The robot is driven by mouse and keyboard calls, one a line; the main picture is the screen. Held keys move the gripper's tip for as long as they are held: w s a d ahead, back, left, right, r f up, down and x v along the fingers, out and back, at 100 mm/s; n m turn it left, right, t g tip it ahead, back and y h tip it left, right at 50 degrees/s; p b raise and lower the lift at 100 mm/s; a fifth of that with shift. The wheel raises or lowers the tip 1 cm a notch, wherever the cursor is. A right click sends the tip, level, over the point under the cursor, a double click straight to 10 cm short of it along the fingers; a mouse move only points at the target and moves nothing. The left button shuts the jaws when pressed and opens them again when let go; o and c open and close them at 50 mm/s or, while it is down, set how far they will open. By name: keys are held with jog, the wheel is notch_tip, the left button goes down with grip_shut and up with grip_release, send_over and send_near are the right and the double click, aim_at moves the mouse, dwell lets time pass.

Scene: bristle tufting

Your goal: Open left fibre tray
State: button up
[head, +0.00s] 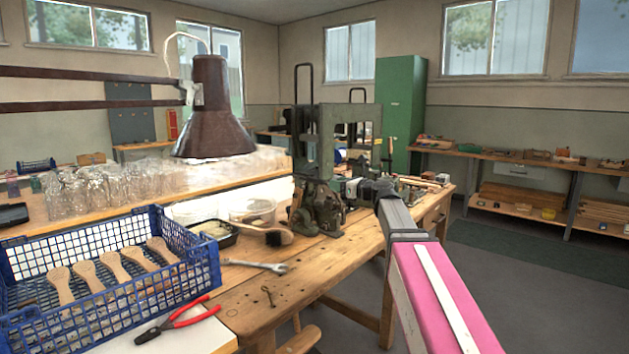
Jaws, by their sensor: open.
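The tufting machine (318,205), dark green-grey metal, stands on the wooden workbench (300,275) at the middle of the head view. I cannot tell which part is the left fibre tray. A black tray (217,233) with pale contents lies on the bench left of the machine, beside clear round tubs (250,209). My pink and grey arm reaches in from the lower right. My gripper (352,188) is small and dark at its far end, close to the machine's right side. It is open; whether it touches anything cannot be told.
A blue crate (205,258) with several wooden brush bodies stands at the left front. Red pliers (180,320), a spanner (257,265) and a brush (265,233) lie loose. A brown lamp (210,115) hangs over the left side. Floor to the right is clear.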

aim_at(324, 181)
jog(key=x, duration=1)
grip_shut()
